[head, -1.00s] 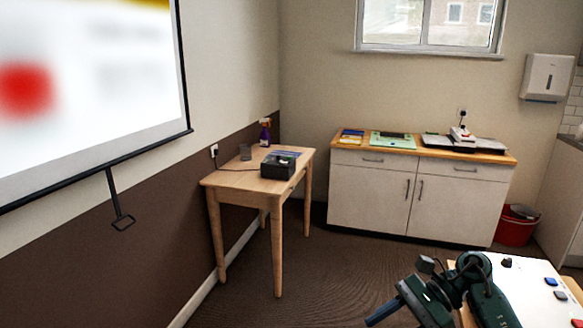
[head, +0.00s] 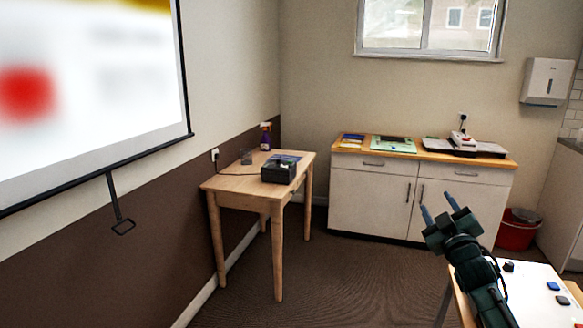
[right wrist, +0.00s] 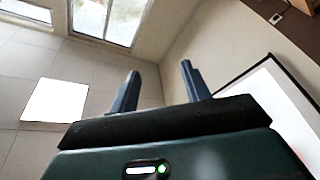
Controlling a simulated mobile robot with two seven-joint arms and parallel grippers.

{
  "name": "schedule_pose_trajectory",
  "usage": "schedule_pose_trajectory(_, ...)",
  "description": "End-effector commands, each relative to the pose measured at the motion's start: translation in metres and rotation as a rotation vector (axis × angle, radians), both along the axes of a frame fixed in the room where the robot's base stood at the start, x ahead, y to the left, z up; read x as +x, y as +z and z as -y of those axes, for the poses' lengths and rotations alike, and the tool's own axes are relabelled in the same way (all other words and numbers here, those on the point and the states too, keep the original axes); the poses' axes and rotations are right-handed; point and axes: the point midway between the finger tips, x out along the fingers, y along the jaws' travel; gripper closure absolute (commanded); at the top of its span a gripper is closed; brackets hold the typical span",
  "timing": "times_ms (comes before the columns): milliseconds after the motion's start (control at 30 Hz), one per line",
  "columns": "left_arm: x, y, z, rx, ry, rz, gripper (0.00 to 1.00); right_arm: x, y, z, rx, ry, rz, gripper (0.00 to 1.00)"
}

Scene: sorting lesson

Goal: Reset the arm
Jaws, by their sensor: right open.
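My right gripper (head: 440,212) is raised above the left edge of the white-topped table at the lower right of the head view. Its two blue-grey fingers point up and stand apart, with nothing between them. The right wrist view shows the same open fingers (right wrist: 158,88) against the wall, window and ceiling. My left gripper is not in view.
The white-topped table (head: 527,290) holds several small coloured blocks. A wooden side table (head: 235,181) with a black box (head: 279,170) stands by the left wall. A white cabinet (head: 385,203) is at the back, a red bin (head: 514,236) beside it. The floor between is clear.

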Motion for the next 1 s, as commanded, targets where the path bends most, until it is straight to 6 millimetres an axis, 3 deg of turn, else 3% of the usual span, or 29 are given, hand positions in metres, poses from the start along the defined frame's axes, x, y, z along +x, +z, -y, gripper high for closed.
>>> schedule_pose_trajectory(200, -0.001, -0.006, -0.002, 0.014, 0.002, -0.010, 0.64, 0.001, -0.060, 0.012, 0.442, -0.043, -0.266, 0.53)
schedule_pose_trajectory(467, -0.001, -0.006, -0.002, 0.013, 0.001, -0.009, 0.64, -0.062, -0.160, -0.044, 0.426, 0.025, -0.400, 0.53)
schedule_pose_trajectory(567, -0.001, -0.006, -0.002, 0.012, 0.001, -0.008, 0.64, -0.100, -0.201, -0.070, 0.440, 0.056, -0.469, 0.53)
schedule_pose_trajectory(667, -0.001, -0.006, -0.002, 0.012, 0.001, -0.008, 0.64, -0.150, -0.243, -0.100, 0.466, 0.089, -0.550, 0.53)
schedule_pose_trajectory(800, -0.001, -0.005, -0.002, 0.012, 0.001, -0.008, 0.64, -0.235, -0.289, -0.141, 0.524, 0.131, -0.668, 0.53)
schedule_pose_trajectory(1000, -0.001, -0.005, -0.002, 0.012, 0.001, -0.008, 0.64, -0.340, -0.314, -0.183, 0.616, 0.159, -0.802, 0.53)
